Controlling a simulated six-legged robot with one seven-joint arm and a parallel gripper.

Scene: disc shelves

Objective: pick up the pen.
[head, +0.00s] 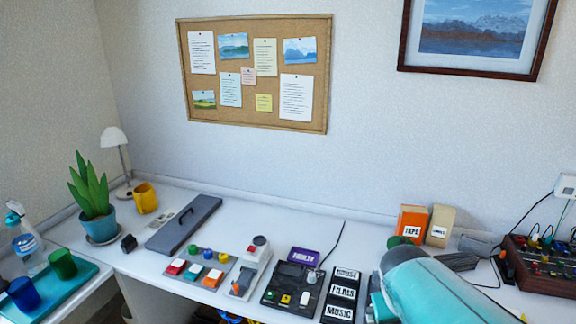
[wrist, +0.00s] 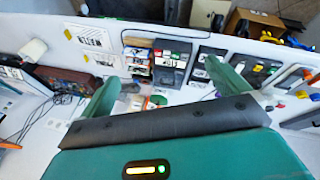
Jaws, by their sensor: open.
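I cannot make out a pen for certain in either view. My gripper (wrist: 165,88) shows in the wrist view with its two teal fingers spread wide and nothing between them. The white worktop and small items lie beyond the fingertips. In the head view my teal arm covers the lower right of the desk, and the fingers cannot be made out there. A thin orange item (wrist: 10,145) lies at the left edge of the wrist view, too small to identify.
An orange TAPE box (head: 411,222) and a tan box (head: 440,226) stand against the wall. HOUSE, FILMS and MUSIC label blocks (head: 343,291) and a black device (head: 290,285) are left of my arm. A cabled panel (head: 540,265) is at right. Worktop behind the purple FAULTY box (head: 304,256) is clear.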

